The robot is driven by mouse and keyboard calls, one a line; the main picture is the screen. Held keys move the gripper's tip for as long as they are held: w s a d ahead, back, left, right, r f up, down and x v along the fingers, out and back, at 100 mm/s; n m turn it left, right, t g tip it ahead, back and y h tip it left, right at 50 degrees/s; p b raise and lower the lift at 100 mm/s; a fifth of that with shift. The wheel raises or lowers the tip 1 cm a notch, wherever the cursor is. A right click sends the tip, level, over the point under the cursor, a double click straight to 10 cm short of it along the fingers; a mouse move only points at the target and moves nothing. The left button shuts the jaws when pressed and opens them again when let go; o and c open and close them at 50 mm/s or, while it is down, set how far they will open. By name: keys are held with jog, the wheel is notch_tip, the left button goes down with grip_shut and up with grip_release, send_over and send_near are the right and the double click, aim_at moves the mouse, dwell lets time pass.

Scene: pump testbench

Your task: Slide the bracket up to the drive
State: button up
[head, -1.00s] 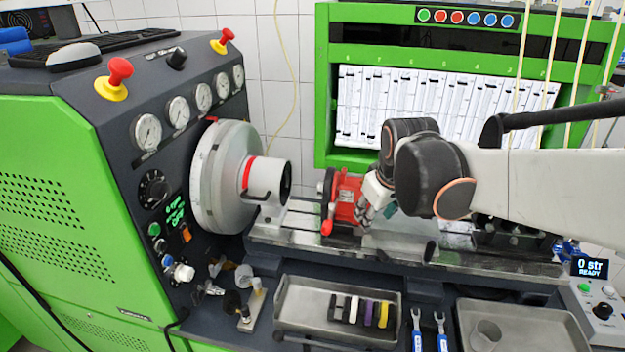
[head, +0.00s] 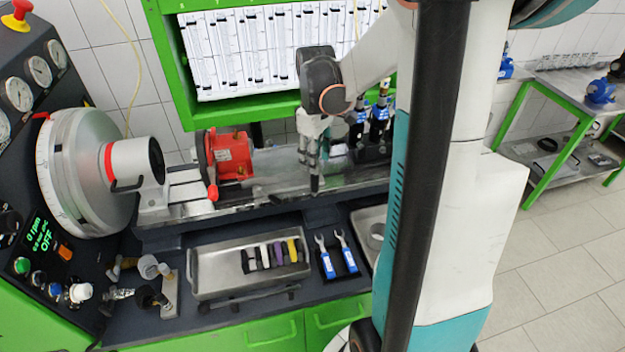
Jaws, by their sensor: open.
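The red bracket (head: 231,158) stands upright on the bench's metal rails, with a red-knobbed lever at its lower left. The drive (head: 93,172) is the large grey disc with a protruding hub, to the left of the bracket. A short gap with bare rails shows between the hub and the bracket. My gripper (head: 312,156) is open and empty, pointing down over the bed to the right of the bracket and apart from it. The bracket's far side is hidden.
A metal tray (head: 226,257) with several coloured pieces lies in front of the bed, beside two blue-handled wrenches (head: 337,258). Blue-and-black pumps (head: 370,125) stand behind my gripper. A green-framed chart cabinet (head: 260,60) rises behind the bed. A dark lever (head: 316,186) sticks up at the bed's front.

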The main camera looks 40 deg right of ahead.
aim_at(315, 181)
notch_tip(315, 181, down, 9)
jog(key=shift+f+b, duration=0.15)
jog(key=shift+b, duration=0.65)
grip_shut()
